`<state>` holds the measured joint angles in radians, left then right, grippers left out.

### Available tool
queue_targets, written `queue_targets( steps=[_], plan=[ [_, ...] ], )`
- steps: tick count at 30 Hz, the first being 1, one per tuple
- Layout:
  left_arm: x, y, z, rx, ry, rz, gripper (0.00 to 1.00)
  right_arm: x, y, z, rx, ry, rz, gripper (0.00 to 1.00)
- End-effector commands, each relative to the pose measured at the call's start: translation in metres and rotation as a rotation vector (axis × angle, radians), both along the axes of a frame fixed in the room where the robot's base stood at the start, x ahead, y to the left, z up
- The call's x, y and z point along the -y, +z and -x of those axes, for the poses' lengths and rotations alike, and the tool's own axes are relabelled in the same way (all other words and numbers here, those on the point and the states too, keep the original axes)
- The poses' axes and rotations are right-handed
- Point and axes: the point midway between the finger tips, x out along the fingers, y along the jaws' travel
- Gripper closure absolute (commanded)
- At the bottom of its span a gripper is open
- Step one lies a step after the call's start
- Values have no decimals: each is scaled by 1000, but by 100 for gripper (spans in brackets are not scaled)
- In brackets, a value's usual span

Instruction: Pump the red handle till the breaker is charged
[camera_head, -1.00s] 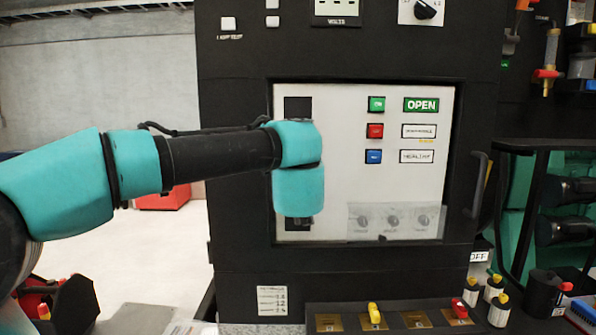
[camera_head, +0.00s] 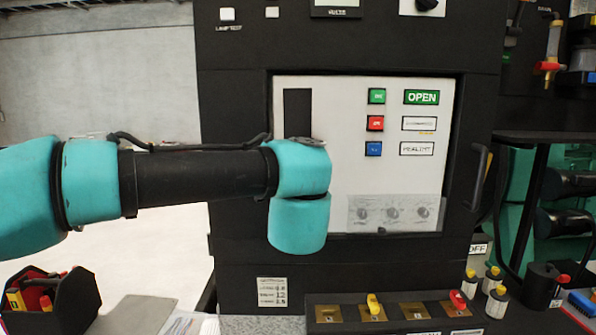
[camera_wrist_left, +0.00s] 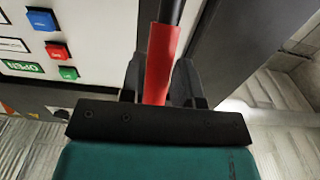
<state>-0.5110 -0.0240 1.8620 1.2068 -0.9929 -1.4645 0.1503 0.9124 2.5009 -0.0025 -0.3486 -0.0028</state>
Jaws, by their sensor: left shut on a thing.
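The red handle (camera_wrist_left: 160,62) shows in the left wrist view as a red sleeve on a dark bar. My left gripper (camera_wrist_left: 160,82) is shut on it, with a dark finger on each side. In the head view, my teal wrist hides the handle and the fingers. The pale breaker panel (camera_head: 335,150) has a dark vertical slot (camera_head: 297,112) behind my wrist. A green OPEN sign (camera_head: 421,97) is at its upper right. The white label (camera_head: 419,123) below it is too blurred to read surely. My right gripper is in neither current view.
Green, red and blue buttons (camera_head: 375,123) sit on the panel. A ledge with yellow and red knobs (camera_head: 395,312) juts out below. A black cabinet handle (camera_head: 480,178) stands at right. A toolbox (camera_head: 50,300) lies at lower left.

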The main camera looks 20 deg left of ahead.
Motion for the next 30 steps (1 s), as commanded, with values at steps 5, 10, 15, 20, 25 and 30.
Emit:
queue_targets(
  steps=[5,10,15,20,25,30],
  plan=[
    [9,-17,19,-3,-1,-1,97,0,0,0,0,0,0,57],
    [9,-17,20,-2,0,0,97,0,0,0,0,0,0,57],
    [10,-21,22,-4,0,-1,97,0,0,0,0,0,0,57],
    [17,-43,36,-7,-3,-3,97,0,0,0,0,0,0,57],
    [24,-66,51,-7,-1,-1,97,0,0,0,0,0,0,57],
    [24,-68,53,-4,1,1,97,0,0,0,0,0,0,57]
  ],
)
